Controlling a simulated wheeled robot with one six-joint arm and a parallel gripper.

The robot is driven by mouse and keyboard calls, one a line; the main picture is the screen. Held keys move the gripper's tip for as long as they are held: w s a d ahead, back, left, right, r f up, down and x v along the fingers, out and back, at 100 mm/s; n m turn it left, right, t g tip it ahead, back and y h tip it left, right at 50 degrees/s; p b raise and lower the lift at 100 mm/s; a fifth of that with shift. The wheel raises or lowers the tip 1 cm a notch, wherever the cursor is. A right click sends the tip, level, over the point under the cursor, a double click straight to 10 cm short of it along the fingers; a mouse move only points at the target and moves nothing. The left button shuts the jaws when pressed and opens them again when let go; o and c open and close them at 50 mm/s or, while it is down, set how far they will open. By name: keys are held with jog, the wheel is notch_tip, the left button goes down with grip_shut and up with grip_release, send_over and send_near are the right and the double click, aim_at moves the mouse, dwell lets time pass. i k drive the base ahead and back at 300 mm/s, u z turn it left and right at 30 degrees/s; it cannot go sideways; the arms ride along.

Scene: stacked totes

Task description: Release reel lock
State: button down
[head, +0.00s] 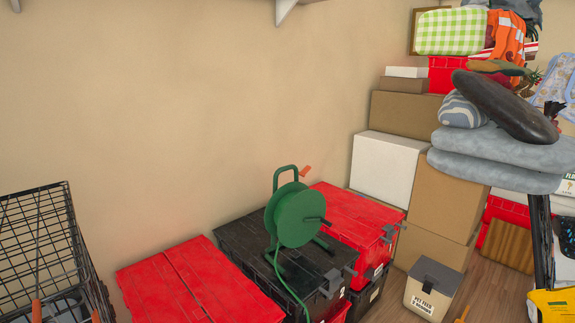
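A green hose or cable reel (292,216) stands upright on a black tote lid (236,238) near the wall. Its green frame has a carrying handle at the top. A small orange lever (305,171) sticks out at the upper right of the frame and may be the reel lock. A dark crank knob (315,220) sticks out from the drum's face. A green line (281,275) hangs from the drum down over the tote's front. My gripper is not in view.
Red totes (192,285) flank the black one. A black wire basket (40,245) stands at left. Cardboard boxes (405,113), a white box (385,168) and piled grey cushions (490,155) fill the right. A pet feed bin (432,288) stands on the floor in front.

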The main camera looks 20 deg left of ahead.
aim_at(307, 168)
jog(key=u, duration=0.5)
jog(key=i, duration=1.4)
jog(key=u, duration=0.45)
